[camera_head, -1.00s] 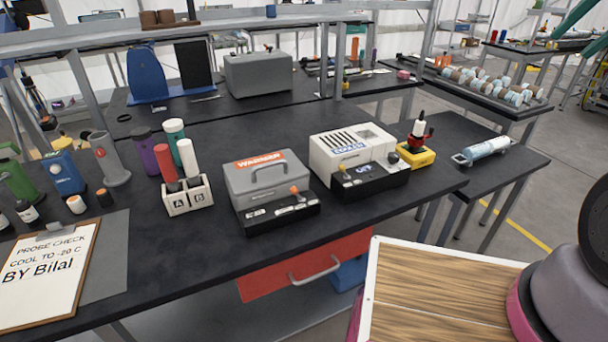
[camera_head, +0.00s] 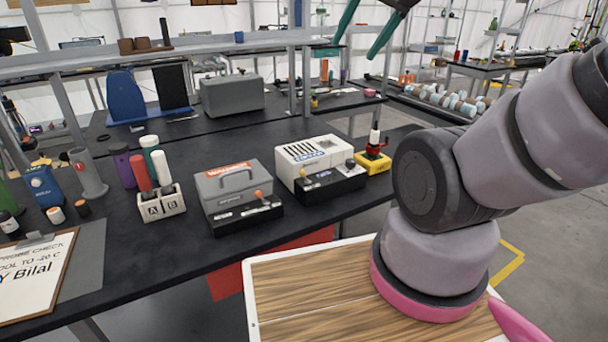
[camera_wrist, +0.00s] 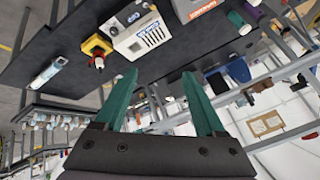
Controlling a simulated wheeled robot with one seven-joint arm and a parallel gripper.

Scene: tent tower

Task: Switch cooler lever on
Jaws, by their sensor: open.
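The cooler (camera_head: 309,150) is a white box with dark vent slots and a blue label, standing on the black bench. A black control panel (camera_head: 335,184) sits along its front, with a small lever near its left end; the lever's position is too small to tell. In the wrist view the cooler (camera_wrist: 148,36) appears upside down beyond the fingertips. My gripper (camera_head: 355,48) has two teal fingers and is at the top of the head view, raised and apart from the cooler. In the wrist view my gripper (camera_wrist: 160,74) is open and empty.
Left of the cooler stands the grey warmer (camera_head: 215,188) with an orange lever on its panel. A yellow block (camera_head: 375,164) with a red and black device stands close on the right. The A/B holder (camera_head: 162,206) and a clipboard (camera_head: 35,285) are farther left.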

